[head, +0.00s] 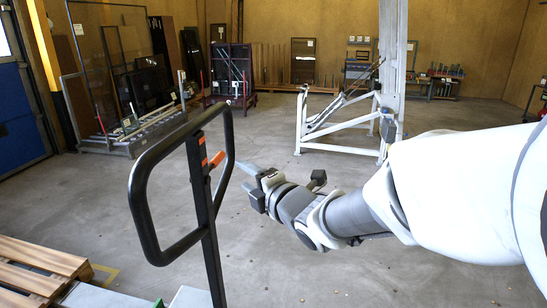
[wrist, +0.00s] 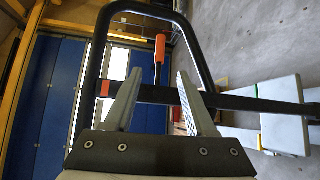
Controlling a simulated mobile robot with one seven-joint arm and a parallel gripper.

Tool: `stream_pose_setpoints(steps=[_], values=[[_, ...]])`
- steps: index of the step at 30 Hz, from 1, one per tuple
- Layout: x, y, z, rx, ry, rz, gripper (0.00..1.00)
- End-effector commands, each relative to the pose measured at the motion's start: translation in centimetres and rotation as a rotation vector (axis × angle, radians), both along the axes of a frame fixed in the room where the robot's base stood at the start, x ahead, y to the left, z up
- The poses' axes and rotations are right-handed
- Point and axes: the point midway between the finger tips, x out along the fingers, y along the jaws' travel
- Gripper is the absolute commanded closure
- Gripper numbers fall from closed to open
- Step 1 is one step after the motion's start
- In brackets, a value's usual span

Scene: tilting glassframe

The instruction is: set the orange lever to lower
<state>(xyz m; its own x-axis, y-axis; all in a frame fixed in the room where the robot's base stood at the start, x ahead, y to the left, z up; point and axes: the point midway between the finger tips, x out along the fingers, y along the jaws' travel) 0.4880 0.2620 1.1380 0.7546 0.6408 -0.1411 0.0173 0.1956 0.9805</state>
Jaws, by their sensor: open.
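The orange lever (head: 217,159) is a short tab on the black upright bar inside a black loop handle (head: 142,205). In the wrist view the lever's orange end (wrist: 160,48) sits beyond and between my fingertips, with its dark stem running down from it. My gripper (head: 245,168) is just right of the handle, its fingers pointing toward the lever. The wrist view shows my gripper (wrist: 159,76) open, with nothing held. I cannot tell whether a finger touches the stem.
The handle loop surrounds the lever closely. An orange-red mark (wrist: 106,88) is on the upright bar. Wooden pallets (head: 35,270) lie at the lower left. A white frame stand (head: 340,133) is farther back. Open concrete floor lies between.

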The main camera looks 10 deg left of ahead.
Motion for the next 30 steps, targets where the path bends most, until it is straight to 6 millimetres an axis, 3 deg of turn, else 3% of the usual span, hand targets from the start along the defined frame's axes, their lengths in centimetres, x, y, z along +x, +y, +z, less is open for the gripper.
stream_pose_setpoints(steps=[30], values=[[11.7, 9.8, -2.2, 0.0, 0.002, -0.003, 0.44]])
